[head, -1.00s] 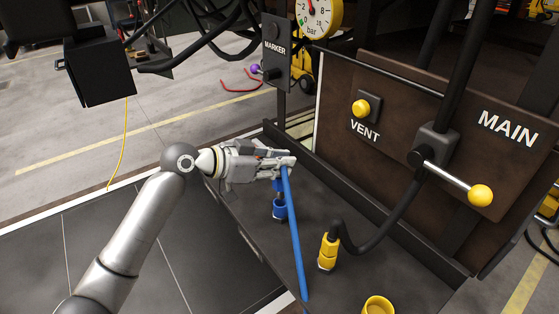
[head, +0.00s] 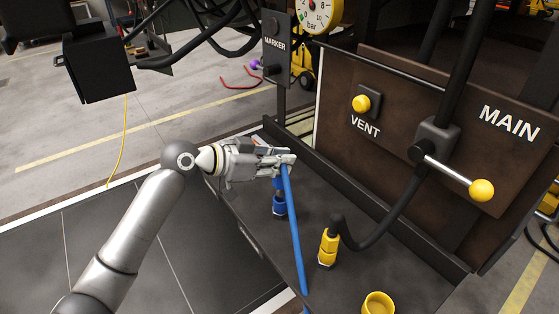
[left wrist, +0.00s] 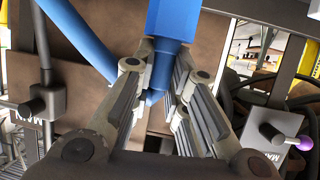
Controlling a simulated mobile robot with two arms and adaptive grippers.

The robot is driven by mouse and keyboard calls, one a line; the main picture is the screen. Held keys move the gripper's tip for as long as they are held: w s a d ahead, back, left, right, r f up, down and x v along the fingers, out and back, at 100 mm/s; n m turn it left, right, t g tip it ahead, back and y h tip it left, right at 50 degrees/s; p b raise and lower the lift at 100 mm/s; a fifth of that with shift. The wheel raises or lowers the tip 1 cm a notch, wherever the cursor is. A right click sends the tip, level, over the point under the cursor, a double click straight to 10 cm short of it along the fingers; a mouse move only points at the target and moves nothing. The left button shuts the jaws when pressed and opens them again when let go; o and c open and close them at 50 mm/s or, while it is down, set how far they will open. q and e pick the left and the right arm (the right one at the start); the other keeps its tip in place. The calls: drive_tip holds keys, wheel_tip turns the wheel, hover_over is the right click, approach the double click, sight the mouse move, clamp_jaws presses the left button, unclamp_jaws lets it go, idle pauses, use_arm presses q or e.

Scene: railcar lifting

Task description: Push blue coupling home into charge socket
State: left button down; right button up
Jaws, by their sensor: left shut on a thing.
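My left gripper (head: 288,160) reaches in from the left and is shut on the blue coupling (left wrist: 172,22). In the head view the fingers hide most of the coupling; a small blue part shows just below them. The blue hose (head: 294,225) hangs from the fingers toward the deck's front edge. A short blue socket (head: 279,206) stands on the dark deck, right under the fingers. The coupling is over the socket, but I cannot tell how far they are engaged. In the left wrist view the coupling is between the fingers. My right gripper is not in view.
A yellow coupling (head: 328,248) with a black hose stands right of the blue socket. An open yellow socket (head: 379,304) is at the bottom. The brown panel (head: 400,150) with the yellow VENT button (head: 361,103) and MAIN lever (head: 448,172) rises behind. The MARKER box (head: 277,50) stands further back.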

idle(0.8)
use_arm(q)
drive_tip(key=shift+f, duration=0.15)
drive_tip(key=shift+f+b, duration=1.65)
drive_tip(key=shift+f, duration=0.25)
drive_tip(key=c, duration=1.3)
unclamp_jaws()
drive_tip(key=shift+r, duration=0.1)
drive_tip(key=shift+c, duration=0.2)
drive_tip(key=v, duration=1.2)
